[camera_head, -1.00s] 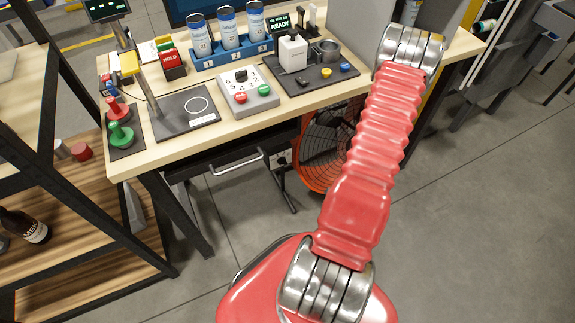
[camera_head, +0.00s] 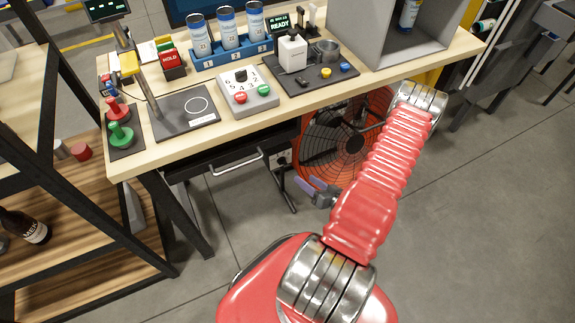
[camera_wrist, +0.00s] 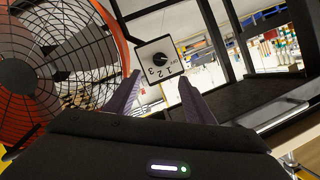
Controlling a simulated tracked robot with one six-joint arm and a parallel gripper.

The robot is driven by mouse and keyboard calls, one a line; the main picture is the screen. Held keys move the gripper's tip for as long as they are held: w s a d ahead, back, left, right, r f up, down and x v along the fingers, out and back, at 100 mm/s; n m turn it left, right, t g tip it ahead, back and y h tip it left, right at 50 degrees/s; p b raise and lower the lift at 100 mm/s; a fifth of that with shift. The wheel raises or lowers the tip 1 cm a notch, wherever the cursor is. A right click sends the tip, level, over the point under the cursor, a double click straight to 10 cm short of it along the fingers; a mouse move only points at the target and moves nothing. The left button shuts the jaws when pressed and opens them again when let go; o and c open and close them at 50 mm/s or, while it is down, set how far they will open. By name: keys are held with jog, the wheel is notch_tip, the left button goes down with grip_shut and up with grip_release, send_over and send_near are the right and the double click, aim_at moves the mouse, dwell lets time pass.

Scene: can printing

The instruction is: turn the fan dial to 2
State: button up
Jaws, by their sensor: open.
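The fan dial is a black knob (camera_wrist: 160,60) on a pale square plate (camera_wrist: 150,78) marked 1, 2, 3, seen in the wrist view. I cannot read for certain where its pointer stands. The orange-red fan (camera_head: 343,143) stands under the table, and it fills the left of the wrist view (camera_wrist: 35,75). My gripper (camera_head: 318,192) is low in front of the fan. In the wrist view its two purple-grey fingers (camera_wrist: 162,97) are open and empty, with the dial beyond them, between their tips and apart from them.
The wooden table (camera_head: 140,160) carries a button box (camera_head: 246,92), cans (camera_head: 228,28) and a grey open box (camera_head: 385,60). A drawer with a handle (camera_head: 237,163) hangs below it. Dark posts show right of the dial in the wrist view.

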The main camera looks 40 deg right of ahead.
aim_at(285, 164)
dwell(0.3)
jog(key=x, duration=1.4)
jog(key=shift+s+f, duration=0.1)
jog(key=shift+c, duration=0.2)
jog(key=c, duration=0.9)
jog(key=shift+s+d, duration=0.1)
jog(key=shift+d, duration=0.25)
jog(key=shift+c, duration=0.5)
jog(key=shift+a, duration=0.2)
